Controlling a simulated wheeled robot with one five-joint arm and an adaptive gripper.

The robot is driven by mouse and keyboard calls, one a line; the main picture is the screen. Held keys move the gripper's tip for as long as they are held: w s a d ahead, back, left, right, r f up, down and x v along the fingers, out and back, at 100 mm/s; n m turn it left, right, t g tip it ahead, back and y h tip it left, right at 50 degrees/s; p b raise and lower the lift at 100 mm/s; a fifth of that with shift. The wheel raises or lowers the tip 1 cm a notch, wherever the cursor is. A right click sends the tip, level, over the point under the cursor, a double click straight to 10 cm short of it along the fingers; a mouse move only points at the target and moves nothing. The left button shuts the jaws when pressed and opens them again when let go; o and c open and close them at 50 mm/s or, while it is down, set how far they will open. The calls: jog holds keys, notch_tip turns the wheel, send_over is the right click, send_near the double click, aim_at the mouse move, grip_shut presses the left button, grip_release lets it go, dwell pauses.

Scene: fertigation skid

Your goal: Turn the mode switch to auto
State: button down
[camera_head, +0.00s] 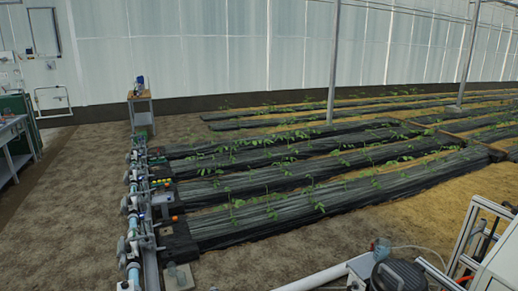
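I cannot make out the mode switch in this view. Part of what looks like the fertigation skid shows at the lower right, with a pale upright frame (478,232), a dark rounded unit (398,276) and a white pipe (312,279). The picture edge cuts these off. My gripper is not in view.
A line of pipes and valves (133,215) runs along the left side of the planted beds. Dark covered beds (290,215) with seedlings fill the middle and right. A bench (14,132) stands at the far left. A bare soil path (75,200) lies between them.

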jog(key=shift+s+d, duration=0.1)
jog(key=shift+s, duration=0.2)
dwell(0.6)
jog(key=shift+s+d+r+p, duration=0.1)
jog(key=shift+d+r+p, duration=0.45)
jog(key=shift+p, duration=0.9)
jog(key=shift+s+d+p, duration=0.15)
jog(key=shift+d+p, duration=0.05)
jog(key=shift+p, duration=0.5)
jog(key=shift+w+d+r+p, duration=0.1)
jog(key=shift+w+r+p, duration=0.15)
jog(key=shift+p, duration=0.2)
dwell(0.3)
